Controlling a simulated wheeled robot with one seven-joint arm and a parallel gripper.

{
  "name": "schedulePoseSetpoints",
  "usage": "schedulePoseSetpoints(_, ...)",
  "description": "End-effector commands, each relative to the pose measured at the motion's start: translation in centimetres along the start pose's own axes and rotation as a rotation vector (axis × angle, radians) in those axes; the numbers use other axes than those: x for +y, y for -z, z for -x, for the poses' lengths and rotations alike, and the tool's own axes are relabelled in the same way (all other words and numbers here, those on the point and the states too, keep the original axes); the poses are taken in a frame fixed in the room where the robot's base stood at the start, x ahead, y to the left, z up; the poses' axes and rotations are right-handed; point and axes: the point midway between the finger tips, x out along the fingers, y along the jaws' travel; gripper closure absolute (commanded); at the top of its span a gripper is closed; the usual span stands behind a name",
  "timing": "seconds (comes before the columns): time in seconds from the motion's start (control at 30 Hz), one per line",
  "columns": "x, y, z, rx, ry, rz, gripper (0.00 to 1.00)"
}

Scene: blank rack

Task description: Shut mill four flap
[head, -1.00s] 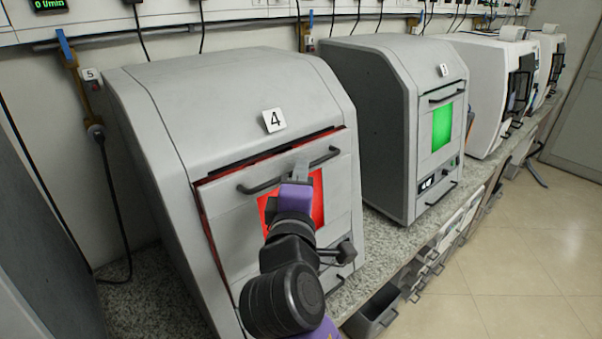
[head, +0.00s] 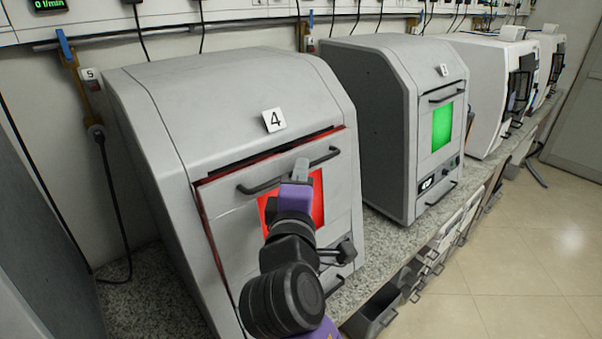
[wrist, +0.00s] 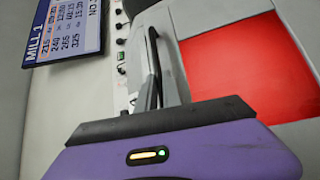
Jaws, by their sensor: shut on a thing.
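Mill four is the grey cabinet with a "4" label (head: 274,120) at the left of the head view. Its front flap (head: 232,232) has a window glowing red and a dark bar handle (head: 260,187) across its upper part. The flap stands slightly ajar, with a dark gap and red edging along its top and left side. My gripper (head: 300,168) is shut on the handle, near its middle. In the wrist view the dark handle (wrist: 151,70) runs upward beside the grey finger, and the red window (wrist: 245,70) is at right. My arm hides the flap's lower part.
A second grey mill (head: 375,110) with a green window stands to the right, its flap flush. White machines (head: 480,85) stand farther along the granite counter (head: 150,290). Open drawers (head: 375,315) jut out below the counter. The tiled floor (head: 520,250) at right is clear.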

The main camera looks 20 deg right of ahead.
Motion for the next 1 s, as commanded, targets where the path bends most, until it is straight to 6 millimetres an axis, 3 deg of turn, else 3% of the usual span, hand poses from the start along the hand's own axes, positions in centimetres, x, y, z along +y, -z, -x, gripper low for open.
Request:
schedulePoseSetpoints(0.2,-0.2,0.2,-0.1,0.001,0.004,0.002,1.00)
schedulePoseSetpoints(0.47,-0.4,2.0,-1.9,0.001,0.004,0.000,1.00)
schedulePoseSetpoints(0.7,-0.3,2.1,-2.0,0.003,0.003,-0.001,1.00)
schedulePoseSetpoints(0.73,-0.3,2.1,-2.0,0.003,0.003,-0.001,0.86)
schedulePoseSetpoints(0.83,-0.3,2.1,-2.0,0.002,0.002,-0.001,0.68)
schedulePoseSetpoints(1.0,-0.3,2.0,-2.0,0.000,0.002,-0.001,0.68)
